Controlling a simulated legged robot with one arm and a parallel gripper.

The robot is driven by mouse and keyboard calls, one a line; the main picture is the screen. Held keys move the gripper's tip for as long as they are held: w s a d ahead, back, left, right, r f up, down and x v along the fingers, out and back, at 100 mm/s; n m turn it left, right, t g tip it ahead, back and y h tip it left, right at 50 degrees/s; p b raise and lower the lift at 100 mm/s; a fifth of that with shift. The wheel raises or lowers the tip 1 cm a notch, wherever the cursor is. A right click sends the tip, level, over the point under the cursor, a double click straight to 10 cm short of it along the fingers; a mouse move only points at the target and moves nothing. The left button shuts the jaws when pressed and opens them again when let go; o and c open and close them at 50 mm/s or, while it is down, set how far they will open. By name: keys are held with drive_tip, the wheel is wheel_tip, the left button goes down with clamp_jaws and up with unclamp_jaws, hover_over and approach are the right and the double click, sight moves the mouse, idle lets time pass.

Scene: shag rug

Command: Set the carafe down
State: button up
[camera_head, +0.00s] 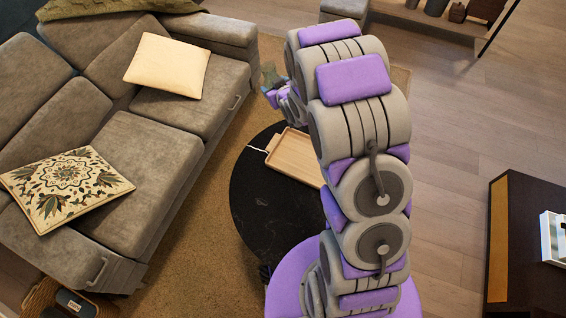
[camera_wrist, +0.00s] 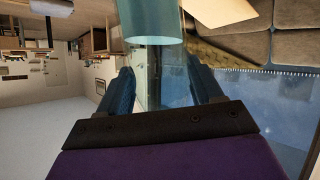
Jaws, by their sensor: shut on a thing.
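The carafe looks like a clear, bluish glass vessel with a teal band (camera_wrist: 152,22) at the top of the wrist view. Its see-through body passes between the two dark blue fingers of my gripper (camera_wrist: 160,82), which is shut on it. In the head view my gripper (camera_head: 280,93) is mostly behind my arm, beyond the far edge of the round black table (camera_head: 250,200). A small grey-teal shape beside it (camera_head: 269,74) is probably the carafe. Its base and its height above any surface cannot be told.
A wooden tray (camera_head: 297,158) lies on the black table, partly behind my arm. A grey sofa (camera_head: 150,160) with cushions stands on the left. A tan rug (camera_head: 205,200) lies under the table. A dark cabinet (camera_head: 528,240) is at the right, with open wooden floor before it.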

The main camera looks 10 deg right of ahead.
wheel_tip(320, 180, down, 15)
drive_tip(key=s+a+n+y+p, duration=0.2)
drive_tip(key=s+y+p, duration=0.1)
drive_tip(key=p, duration=0.1)
drive_tip(key=s+d+f+g+y+p, duration=0.1)
drive_tip(key=s+d+f+p, duration=0.15)
drive_tip(key=s+f, duration=0.5)
drive_tip(key=s+d+f+y+p, duration=0.1)
drive_tip(key=s+d+f+p, duration=0.2)
drive_tip(key=s, duration=0.7)
drive_tip(key=w+a+f+b, duration=0.1)
drive_tip(key=w+f+b, duration=0.2)
drive_tip(key=w, duration=0.5)
drive_tip(key=w+a+f+b, duration=0.1)
drive_tip(key=w+f+b, duration=0.2)
drive_tip(key=w, duration=0.4)
drive_tip(key=shift+w+a+f+b, duration=0.2)
drive_tip(key=shift+w+a+b, duration=0.15)
drive_tip(key=shift+b, duration=0.5)
drive_tip(key=shift+f, duration=0.1)
drive_tip(key=shift+f, duration=0.35)
drive_tip(key=shift+f, duration=0.15)
